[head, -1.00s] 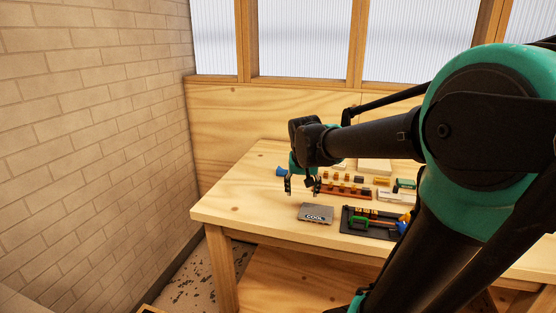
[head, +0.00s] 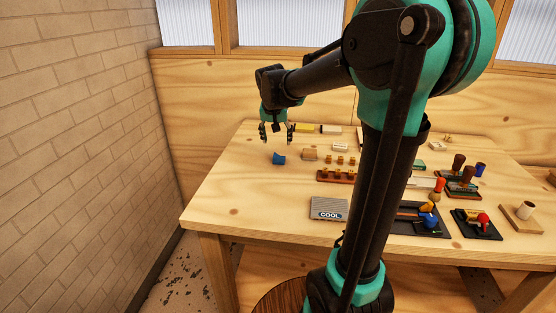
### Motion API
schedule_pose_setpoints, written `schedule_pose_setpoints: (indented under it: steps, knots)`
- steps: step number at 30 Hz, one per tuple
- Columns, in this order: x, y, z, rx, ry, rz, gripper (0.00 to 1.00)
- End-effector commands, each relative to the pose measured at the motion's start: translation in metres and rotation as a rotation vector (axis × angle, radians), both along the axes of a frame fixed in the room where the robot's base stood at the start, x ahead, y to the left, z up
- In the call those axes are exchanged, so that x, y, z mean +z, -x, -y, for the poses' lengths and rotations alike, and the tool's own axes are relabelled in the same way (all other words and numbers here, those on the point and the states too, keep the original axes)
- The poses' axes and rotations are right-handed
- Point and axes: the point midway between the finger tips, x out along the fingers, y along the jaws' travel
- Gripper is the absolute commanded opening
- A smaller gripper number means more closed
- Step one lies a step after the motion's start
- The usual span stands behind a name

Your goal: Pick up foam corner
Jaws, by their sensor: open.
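A small blue piece (head: 279,158), which looks like the foam corner, lies on the left part of the wooden table (head: 235,185). It has a curved or notched top edge, and its fine shape is too small to tell. My gripper (head: 277,137) points down with its two dark fingers spread apart and nothing between them. In the picture it is just above the blue piece and apart from it. How far behind or above the piece it is, I cannot tell.
A tan block (head: 310,154) lies right of the blue piece. A wooden rack (head: 336,176) with small pegs and a grey "COOL" box (head: 328,208) are nearer. Black trays with coloured handles fill the right. The table's left side is clear; a brick wall (head: 80,120) stands beyond.

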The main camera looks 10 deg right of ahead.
Motion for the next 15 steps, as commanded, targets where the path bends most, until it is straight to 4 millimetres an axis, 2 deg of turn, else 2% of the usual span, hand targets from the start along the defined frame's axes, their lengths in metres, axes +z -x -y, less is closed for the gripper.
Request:
schedule_pose_setpoints:
  steps: [3,6,15]
  knots:
    - [-0.022,-0.009,0.003,-0.001,0.000,0.000,0.63]
    - [-0.034,-0.014,0.004,-0.001,0.000,0.000,0.63]
    - [-0.055,-0.020,0.007,0.000,0.000,0.000,0.63]
